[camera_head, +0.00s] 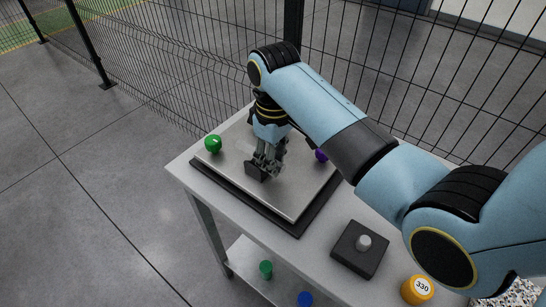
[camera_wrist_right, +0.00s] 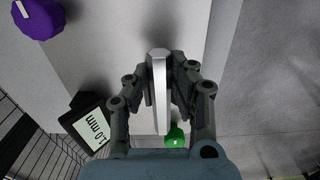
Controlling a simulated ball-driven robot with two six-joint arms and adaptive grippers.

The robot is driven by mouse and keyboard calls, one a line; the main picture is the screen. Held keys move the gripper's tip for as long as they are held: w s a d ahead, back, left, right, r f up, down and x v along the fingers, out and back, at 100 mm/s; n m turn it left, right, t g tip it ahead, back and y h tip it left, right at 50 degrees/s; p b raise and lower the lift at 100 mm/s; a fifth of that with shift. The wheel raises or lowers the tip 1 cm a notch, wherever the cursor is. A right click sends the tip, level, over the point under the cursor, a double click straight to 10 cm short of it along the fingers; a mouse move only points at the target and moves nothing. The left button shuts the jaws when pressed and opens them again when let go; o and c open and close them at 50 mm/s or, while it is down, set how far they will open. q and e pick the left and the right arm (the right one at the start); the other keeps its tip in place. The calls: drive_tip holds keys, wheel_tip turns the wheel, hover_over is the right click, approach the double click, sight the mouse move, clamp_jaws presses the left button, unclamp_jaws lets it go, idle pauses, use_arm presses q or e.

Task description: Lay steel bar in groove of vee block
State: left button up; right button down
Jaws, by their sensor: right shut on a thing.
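My right gripper (camera_head: 262,172) is low over the light grey plate on the table, fingers pointing down. In the wrist view the right gripper (camera_wrist_right: 160,85) is shut on a pale steel bar (camera_wrist_right: 159,90), which lies lengthwise between the two finger pads. In the head view I cannot make out the bar at the fingers. I cannot tell whether the bar touches the plate. I cannot pick out a vee block with its groove in either view. My left gripper is not in view.
The light plate (camera_head: 300,205) has a green knob (camera_head: 213,144) and a purple knob (camera_head: 321,156). A black block with a grey peg (camera_head: 363,242) and an orange "330" item (camera_head: 417,289) stand nearer. A "1.0 mm" label (camera_wrist_right: 97,129) shows in the wrist view. Mesh fence (camera_head: 190,60) stands behind.

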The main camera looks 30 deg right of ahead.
drive_tip(key=shift+s+a+f, duration=0.1)
drive_tip(key=shift+s+f, duration=0.05)
drive_tip(key=shift+f, duration=0.15)
idle(0.7)
drive_tip(key=c, duration=1.1)
unclamp_jaws()
drive_tip(key=shift+o, duration=0.4)
drive_tip(key=o, duration=0.4)
drive_tip(key=shift+r, duration=3.55)
